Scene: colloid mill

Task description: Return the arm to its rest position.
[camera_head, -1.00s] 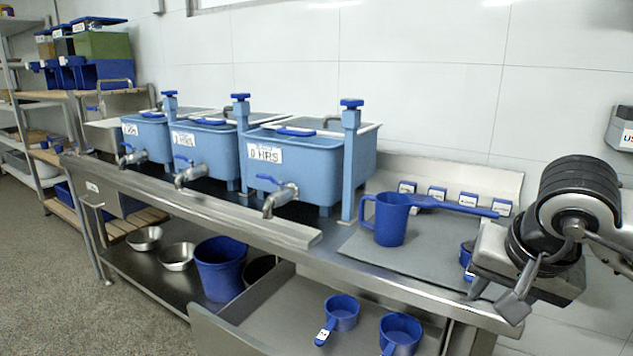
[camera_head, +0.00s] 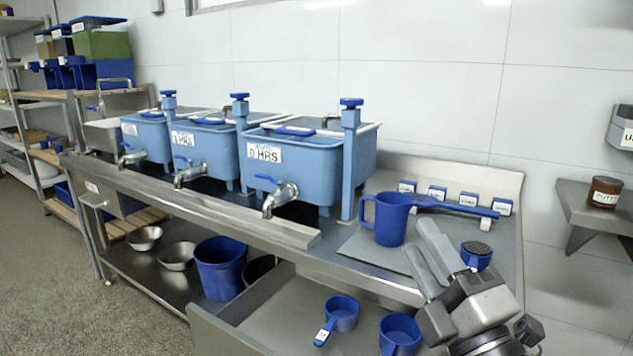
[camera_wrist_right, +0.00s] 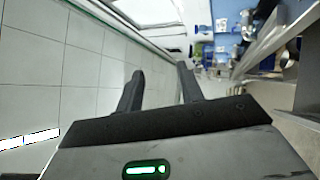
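My right gripper (camera_head: 422,240) is at the lower right of the head view, over the right end of the steel counter (camera_head: 355,258). Its two grey fingers point up and to the left, with a gap between them. In the right wrist view the fingers (camera_wrist_right: 160,75) stand apart with nothing between them. A blue jug (camera_head: 389,220) stands on the counter, just behind and left of the fingertips in the picture. A small blue cup with a dark top (camera_head: 476,256) is right of the fingers. My left gripper is not in view.
Three blue tanks (camera_head: 290,175) with taps line the counter. Blue scoops (camera_head: 342,312) lie in the open drawer (camera_head: 262,325) below, close to my right arm. A wall shelf (camera_head: 578,212) with a brown jar (camera_head: 605,192) is at the right. The wall above the counter is clear.

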